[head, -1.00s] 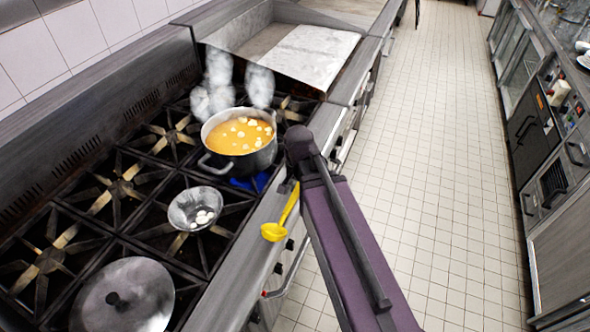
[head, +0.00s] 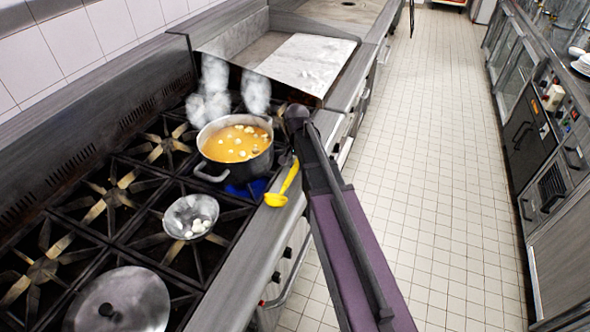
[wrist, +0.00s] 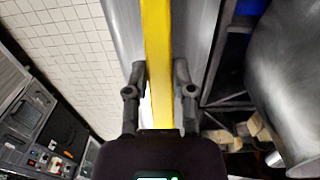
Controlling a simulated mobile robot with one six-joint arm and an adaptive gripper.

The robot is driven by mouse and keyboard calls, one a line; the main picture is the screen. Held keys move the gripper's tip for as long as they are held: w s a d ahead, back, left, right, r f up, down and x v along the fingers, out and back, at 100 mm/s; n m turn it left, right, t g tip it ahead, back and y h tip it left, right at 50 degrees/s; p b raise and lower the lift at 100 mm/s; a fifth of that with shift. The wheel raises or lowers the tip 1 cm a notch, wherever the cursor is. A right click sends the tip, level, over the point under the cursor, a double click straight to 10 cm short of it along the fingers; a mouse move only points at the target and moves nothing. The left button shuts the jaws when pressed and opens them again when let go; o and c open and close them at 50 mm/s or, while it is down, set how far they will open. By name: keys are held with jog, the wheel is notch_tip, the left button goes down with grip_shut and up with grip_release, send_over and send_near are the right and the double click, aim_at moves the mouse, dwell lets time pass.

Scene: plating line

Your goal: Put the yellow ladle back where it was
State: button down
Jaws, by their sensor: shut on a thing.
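The yellow ladle (head: 285,188) is over the steel front ledge (head: 250,243) of the stove, right of the pot, its bowl toward the camera. I cannot tell whether it touches the ledge. In the wrist view my gripper (wrist: 160,74) is shut on the ladle's yellow handle (wrist: 157,35), one finger on each side. In the head view my arm hides the gripper and the handle's far end. The dark pot (head: 235,150) of orange soup with pale lumps stands on a burner just left of the ladle.
A small metal bowl (head: 180,214) with white pieces sits on the grates, left of the ladle. A round lid (head: 135,300) lies nearer the camera. Steam rises behind the pot. A flat griddle (head: 307,62) is beyond. The tiled floor (head: 425,150) to the right is clear.

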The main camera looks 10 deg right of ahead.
aim_at(296, 168)
jog(key=shift+w, duration=0.15)
jog(key=shift+w+d, duration=0.1)
jog(key=shift+w, duration=0.15)
jog(key=shift+w+d+f+b, duration=0.1)
jog(key=shift+w+f+b, duration=0.1)
jog(key=shift+f+b, duration=0.25)
jog(key=shift+w+f+b, duration=0.15)
jog(key=shift+f+b, duration=1.25)
jog(key=shift+f, duration=0.15)
jog(key=shift+c, duration=2.4)
grip_release()
jog(key=shift+r, duration=0.2)
notch_tip(296, 168, up, 12)
jog(key=p, duration=1.2)
